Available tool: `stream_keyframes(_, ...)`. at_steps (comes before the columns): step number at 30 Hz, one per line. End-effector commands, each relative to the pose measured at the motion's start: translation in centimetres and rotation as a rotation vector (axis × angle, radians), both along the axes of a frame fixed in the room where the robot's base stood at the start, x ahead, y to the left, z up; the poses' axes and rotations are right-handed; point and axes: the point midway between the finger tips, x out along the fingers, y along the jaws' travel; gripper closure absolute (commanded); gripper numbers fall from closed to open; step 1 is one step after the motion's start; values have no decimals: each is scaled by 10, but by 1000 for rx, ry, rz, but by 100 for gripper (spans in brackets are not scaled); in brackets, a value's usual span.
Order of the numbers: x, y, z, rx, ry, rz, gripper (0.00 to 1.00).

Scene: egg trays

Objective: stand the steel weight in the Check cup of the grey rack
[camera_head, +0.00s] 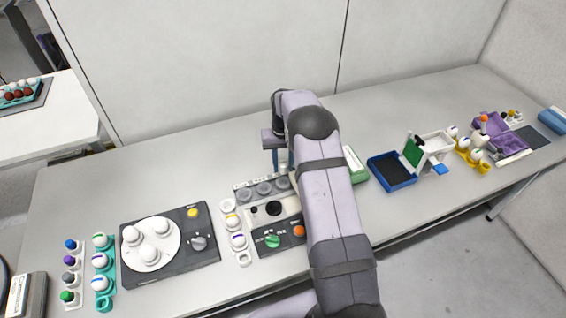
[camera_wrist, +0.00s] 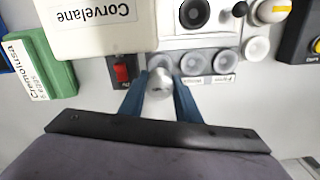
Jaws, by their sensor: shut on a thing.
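My gripper (camera_wrist: 158,97) points down with its two blue fingers shut on the steel weight (camera_wrist: 159,84), a shiny round-topped piece seen from above in the wrist view. The grey rack (camera_head: 240,184) has a row of three round cups. In the wrist view the weight overlaps the edge of the leftmost cup (camera_wrist: 162,63); the middle cup (camera_wrist: 194,63) and right cup (camera_wrist: 225,61) look empty. I cannot tell whether the weight touches the rack. The labels are too small to read, and the leftmost one is hidden. In the head view my gripper (camera_head: 279,168) is behind the rack's right end.
A green box (camera_wrist: 42,65) lies left. A dark panel with a white turntable (camera_head: 152,245) stands left in the head view.

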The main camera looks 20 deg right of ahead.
Motion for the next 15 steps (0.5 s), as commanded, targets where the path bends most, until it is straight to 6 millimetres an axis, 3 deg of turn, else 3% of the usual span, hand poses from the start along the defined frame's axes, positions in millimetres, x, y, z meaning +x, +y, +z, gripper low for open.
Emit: stream_keyframes(15,0,0,-45,0,-1,0,98)
